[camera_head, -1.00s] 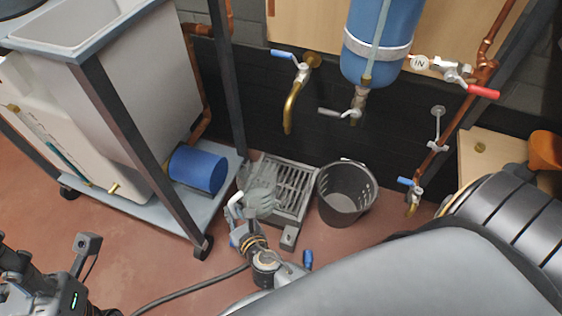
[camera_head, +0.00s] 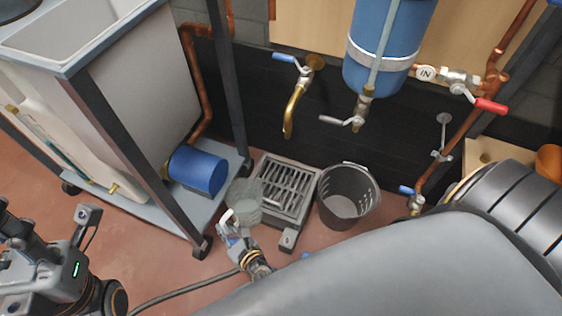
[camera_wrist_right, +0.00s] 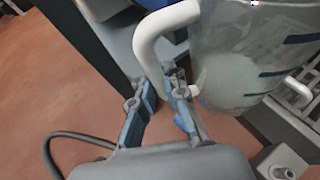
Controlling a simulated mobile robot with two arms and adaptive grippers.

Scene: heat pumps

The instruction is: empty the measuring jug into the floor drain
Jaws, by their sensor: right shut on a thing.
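The clear measuring jug (camera_head: 246,203) has a white handle and blue marks. My right gripper (camera_head: 232,229) is shut on this handle, which shows in the right wrist view (camera_wrist_right: 152,45). The jug body (camera_wrist_right: 245,65) looks cloudy low down; I cannot tell how much liquid is in it. The floor drain (camera_head: 301,207) is a grey frame with a slatted grate. In the head view the jug overlaps the drain's left edge; its height above the floor is unclear. My left arm shows at lower left, but its fingers do not.
A dark bucket (camera_head: 349,201) stands right of the drain. A wheeled trolley (camera_head: 184,221) with a blue cylinder (camera_head: 198,170) stands close on the left. A brass tap (camera_head: 293,108) hangs above the drain. A hose (camera_head: 185,288) lies on the floor.

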